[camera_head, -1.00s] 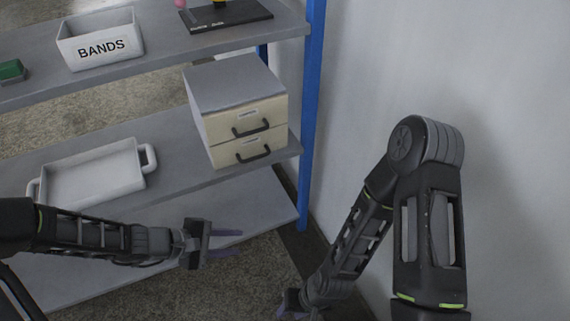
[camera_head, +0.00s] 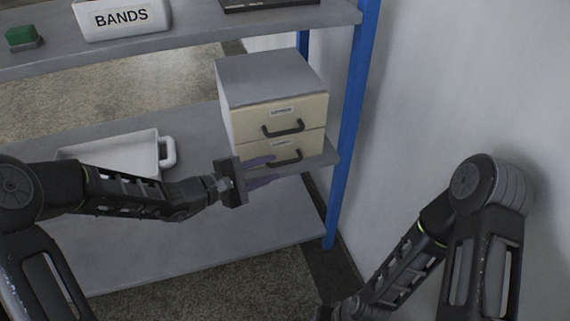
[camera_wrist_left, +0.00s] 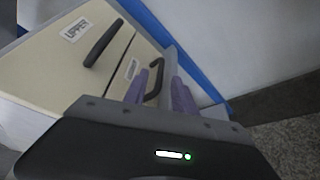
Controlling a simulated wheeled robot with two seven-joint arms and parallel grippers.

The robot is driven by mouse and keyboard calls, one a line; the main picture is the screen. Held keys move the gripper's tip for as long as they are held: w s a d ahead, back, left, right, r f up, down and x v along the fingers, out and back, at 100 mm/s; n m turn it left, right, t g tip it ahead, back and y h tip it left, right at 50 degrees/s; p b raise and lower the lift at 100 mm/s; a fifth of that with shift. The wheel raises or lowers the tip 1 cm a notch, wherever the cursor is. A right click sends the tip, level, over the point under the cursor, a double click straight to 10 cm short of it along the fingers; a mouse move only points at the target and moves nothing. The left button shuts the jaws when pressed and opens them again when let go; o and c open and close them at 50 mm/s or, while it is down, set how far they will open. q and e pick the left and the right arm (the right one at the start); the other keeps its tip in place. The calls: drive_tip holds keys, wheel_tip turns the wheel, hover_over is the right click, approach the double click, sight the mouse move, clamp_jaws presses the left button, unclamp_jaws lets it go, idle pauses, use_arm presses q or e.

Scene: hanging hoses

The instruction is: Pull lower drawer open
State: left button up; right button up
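The two-drawer cabinet (camera_head: 262,75) stands on the middle shelf, both drawers closed. The upper drawer (camera_head: 255,120) and the lower drawer (camera_head: 255,152) have cream fronts, labels and dark bar handles. My left gripper (camera_head: 264,172) is open, its purple fingers in front of the lower drawer near the lower handle (camera_head: 288,157). In the left wrist view the two fingers (camera_wrist_left: 160,92) are apart, and the lower handle (camera_wrist_left: 154,84) shows beside and partly behind the left finger. I cannot tell whether they touch. My right gripper (camera_head: 325,313) is mostly cut off at the bottom edge.
A white tray (camera_head: 140,147) sits left of the cabinet, partly behind my left arm. The BANDS bin (camera_head: 122,19) and a green block (camera_head: 22,38) are on the upper shelf. A blue post (camera_head: 355,120) and the wall stand to the right.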

sight(285, 163)
use_arm(q)
drive_tip(key=b+x, duration=0.1)
drive_tip(key=x, duration=0.4)
drive_tip(key=shift+w+d+f, duration=0.1)
drive_tip(key=shift+w+d, duration=0.05)
drive_tip(key=shift+d, duration=0.1)
drive_tip(key=shift+c, duration=0.5)
clamp_jaws()
idle(0.7)
